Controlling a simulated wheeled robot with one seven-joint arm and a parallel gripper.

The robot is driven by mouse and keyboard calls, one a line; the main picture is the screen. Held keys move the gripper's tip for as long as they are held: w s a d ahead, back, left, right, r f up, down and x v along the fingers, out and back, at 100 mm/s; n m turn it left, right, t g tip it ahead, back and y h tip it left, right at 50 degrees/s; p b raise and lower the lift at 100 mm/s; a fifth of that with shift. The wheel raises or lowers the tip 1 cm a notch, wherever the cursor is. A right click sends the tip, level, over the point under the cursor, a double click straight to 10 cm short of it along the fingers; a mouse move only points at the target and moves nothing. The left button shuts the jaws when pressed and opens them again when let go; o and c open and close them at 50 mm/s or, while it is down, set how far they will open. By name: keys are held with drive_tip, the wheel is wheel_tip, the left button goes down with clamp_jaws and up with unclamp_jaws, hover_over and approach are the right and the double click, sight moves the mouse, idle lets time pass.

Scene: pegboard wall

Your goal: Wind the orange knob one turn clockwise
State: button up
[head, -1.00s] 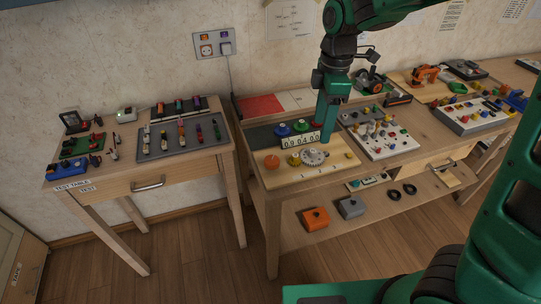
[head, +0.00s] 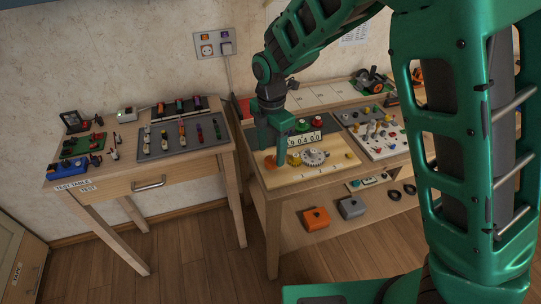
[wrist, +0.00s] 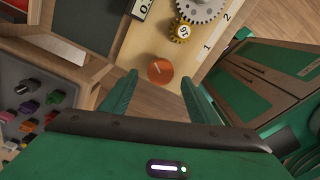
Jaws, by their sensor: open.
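The orange knob (head: 270,162) sits on the pale wooden board at the front left corner of the middle workbench. In the wrist view the orange knob (wrist: 160,71) is round, with a dark line on its face, and lies ahead of and between my fingertips. My gripper (wrist: 158,82) is open and empty, one green finger on each side of the knob in that picture. It appears apart from the knob, though the exact distance is hard to judge. In the head view my gripper (head: 274,148) hangs above the knob's corner and covers part of the board.
A yellow gear (head: 294,160) and a grey gear (head: 314,157) stand right of the knob. Behind them is a number counter (head: 305,139) with a green knob (head: 302,125). A left table (head: 115,185) holds a grey tool tray (head: 183,137) across a narrow gap.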

drive_tip(key=shift+f, duration=1.45)
drive_tip(key=c, duration=1)
drive_tip(key=shift+c, duration=0.2)
drive_tip(key=shift+m, duration=0.3)
drive_tip(key=m, duration=0.4)
drive_tip(key=shift+w+r+m, duration=0.1)
drive_tip(key=shift+w+m, duration=0.05)
drive_tip(key=shift+m, duration=0.15)
drive_tip(key=m, duration=0.5)
drive_tip(key=shift+w, duration=0.1)
